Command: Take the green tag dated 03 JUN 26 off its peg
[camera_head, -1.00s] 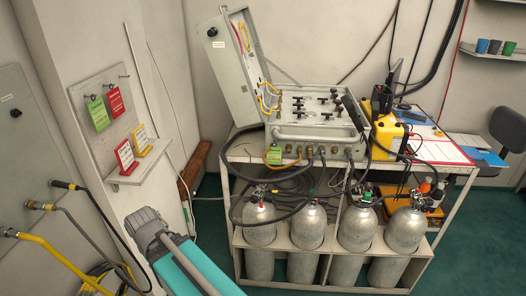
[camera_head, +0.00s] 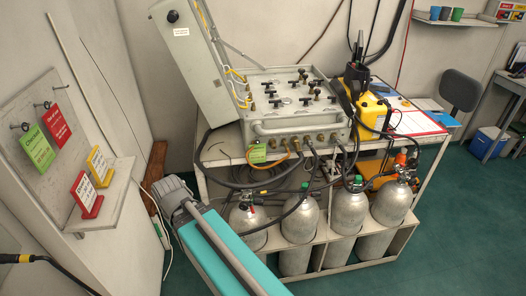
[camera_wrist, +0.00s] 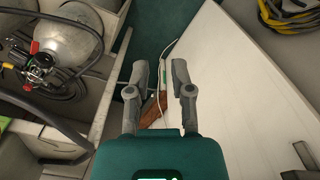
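A green tag (camera_head: 38,150) hangs from a peg on the grey board at the left in the head view; its writing is too small to read. A second green tag (camera_head: 258,154) hangs on the front of the air panel (camera_head: 290,124), its date also unreadable. Which one is dated 03 JUN 26 I cannot tell. My gripper (camera_wrist: 158,72) is open and empty in the wrist view, its two fingers apart above the floor beside a white wall. In the head view the arm reaches in from below; the fingers do not show clearly.
A red tag (camera_head: 57,126) hangs beside the left green tag. A shelf (camera_head: 113,192) below holds red and yellow standing signs. Several silver cylinders (camera_head: 296,220) stand under the panel bench. A black hose (camera_head: 50,262) juts in at lower left.

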